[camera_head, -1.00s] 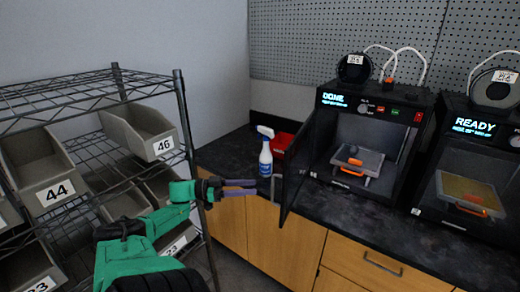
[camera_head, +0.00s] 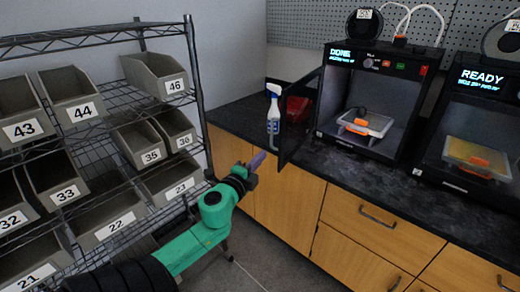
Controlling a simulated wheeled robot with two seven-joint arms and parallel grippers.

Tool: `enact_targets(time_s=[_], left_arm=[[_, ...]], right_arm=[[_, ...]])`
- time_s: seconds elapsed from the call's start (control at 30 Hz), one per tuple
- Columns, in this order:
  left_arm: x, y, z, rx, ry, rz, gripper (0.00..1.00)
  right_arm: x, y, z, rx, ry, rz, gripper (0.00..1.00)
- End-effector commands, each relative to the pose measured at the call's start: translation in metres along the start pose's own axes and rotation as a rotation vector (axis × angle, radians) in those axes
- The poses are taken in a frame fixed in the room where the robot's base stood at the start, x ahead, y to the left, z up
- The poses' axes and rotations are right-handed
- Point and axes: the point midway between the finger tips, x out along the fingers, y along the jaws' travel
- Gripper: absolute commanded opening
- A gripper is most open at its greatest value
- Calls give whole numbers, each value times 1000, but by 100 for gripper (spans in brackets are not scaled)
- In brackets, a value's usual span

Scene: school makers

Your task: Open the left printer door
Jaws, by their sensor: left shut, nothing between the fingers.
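The left printer (camera_head: 385,60) is a black box on the counter with "DONE" on its display. Its door (camera_head: 300,118) stands swung open to the left, and the chamber is uncovered. Inside is a build plate (camera_head: 365,124) with an orange-handled front and a small dark object on it. My left gripper (camera_head: 258,160) is shut and empty, left of and below the open door, apart from it, near the counter's front edge. My right gripper is not in view.
A spray bottle (camera_head: 273,115) and a red bin (camera_head: 298,109) stand behind the door. The right printer (camera_head: 482,120) shows "READY". A wire rack (camera_head: 192,90) with numbered grey bins fills the left. Floor shows between rack and cabinets.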

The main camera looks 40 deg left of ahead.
Motion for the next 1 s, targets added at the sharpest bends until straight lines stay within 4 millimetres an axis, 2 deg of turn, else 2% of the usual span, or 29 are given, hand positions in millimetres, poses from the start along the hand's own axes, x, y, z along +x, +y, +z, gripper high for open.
enact_targets(time_s=[0.17, 0.3, 0.53, 0.7, 1.0], left_arm=[[20, -4, 0, 7, -4, -5, 0], [50, -5, 1, 5, -4, -5, 0], [90, -3, 1, 3, -4, -2, 0], [99, -2, 1, 3, -3, 0, 0], [99, -1, 2, 2, -3, 0, 0]], right_arm=[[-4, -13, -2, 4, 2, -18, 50], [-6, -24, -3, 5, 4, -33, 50], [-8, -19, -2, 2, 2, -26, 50], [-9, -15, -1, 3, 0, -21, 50], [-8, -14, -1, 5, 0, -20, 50]])
